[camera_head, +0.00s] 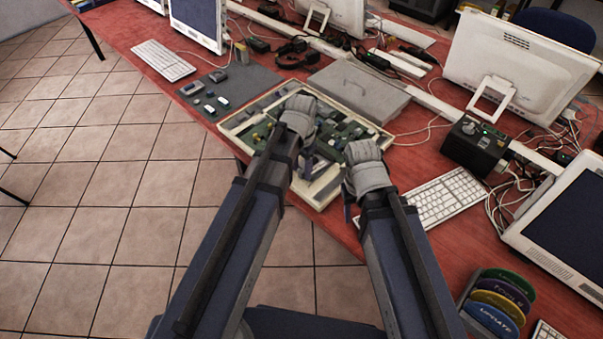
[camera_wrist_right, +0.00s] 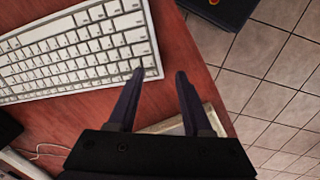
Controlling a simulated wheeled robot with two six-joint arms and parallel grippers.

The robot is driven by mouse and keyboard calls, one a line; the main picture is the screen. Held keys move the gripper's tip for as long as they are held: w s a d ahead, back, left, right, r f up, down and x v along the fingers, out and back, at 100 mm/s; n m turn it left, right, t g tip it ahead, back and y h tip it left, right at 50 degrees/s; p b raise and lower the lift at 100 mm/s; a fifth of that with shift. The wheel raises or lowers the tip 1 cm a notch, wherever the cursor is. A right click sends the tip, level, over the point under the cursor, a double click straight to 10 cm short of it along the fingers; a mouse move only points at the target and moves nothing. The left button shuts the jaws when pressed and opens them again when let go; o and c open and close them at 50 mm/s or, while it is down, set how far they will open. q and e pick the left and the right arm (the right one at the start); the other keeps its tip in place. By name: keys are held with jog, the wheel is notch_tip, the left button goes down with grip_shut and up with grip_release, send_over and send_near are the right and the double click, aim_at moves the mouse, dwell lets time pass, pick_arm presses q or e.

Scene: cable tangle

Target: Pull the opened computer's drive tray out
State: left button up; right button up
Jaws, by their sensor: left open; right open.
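The opened computer is a shallow cream case (camera_head: 236,124) lying flat near the table's front edge, with green boards and small parts showing inside. A pale cream piece at its near right corner (camera_head: 318,190) may be the drive tray; my arms partly hide it, so I cannot tell. My left gripper (camera_head: 307,160) is open over the middle of the case, its fingertips partly hidden. My right gripper (camera_head: 350,202) is open and empty by the case's right side.
A white keyboard (camera_head: 443,198) lies right of my right gripper. A grey panel (camera_head: 358,92) lies behind the case. A grey mat (camera_head: 229,88) with small parts is at left. A black box (camera_head: 474,146), monitors and loose cables crowd the right. The tiled floor is open at left.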

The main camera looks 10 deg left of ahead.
pick_arm(q)
grip_shut()
dwell(0.5)
dwell(1.0)
